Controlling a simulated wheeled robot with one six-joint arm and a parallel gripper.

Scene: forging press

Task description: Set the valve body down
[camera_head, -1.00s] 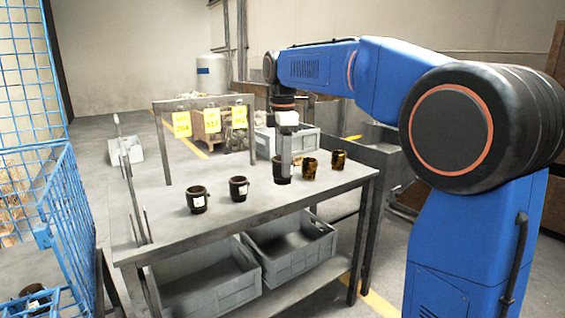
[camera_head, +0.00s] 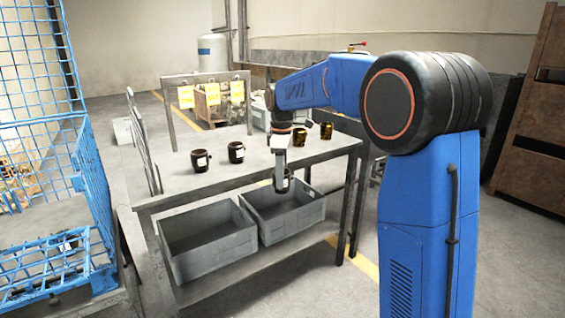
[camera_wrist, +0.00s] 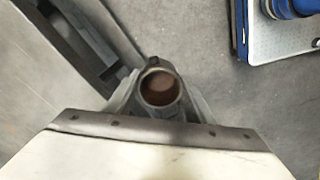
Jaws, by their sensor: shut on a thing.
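My gripper (camera_head: 281,170) points down and is shut on a dark valve body (camera_head: 284,185) with a pale label. In the head view the valve body hangs at the table's front edge, in front of the right grey bin. In the wrist view the valve body (camera_wrist: 161,88) shows its round open top between the fingers, with grey floor around it. Two more dark labelled valve bodies (camera_head: 200,161) (camera_head: 236,152) stand upright on the table. Two amber-brown ones (camera_head: 299,137) (camera_head: 326,131) stand at its right end.
The grey table (camera_head: 178,187) has free room at its front. Two grey bins, left (camera_head: 207,240) and right (camera_head: 290,218), stand on its lower shelf. A blue mesh cage (camera_head: 85,185) stands at the left. A post frame with yellow signs (camera_head: 211,92) rises behind.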

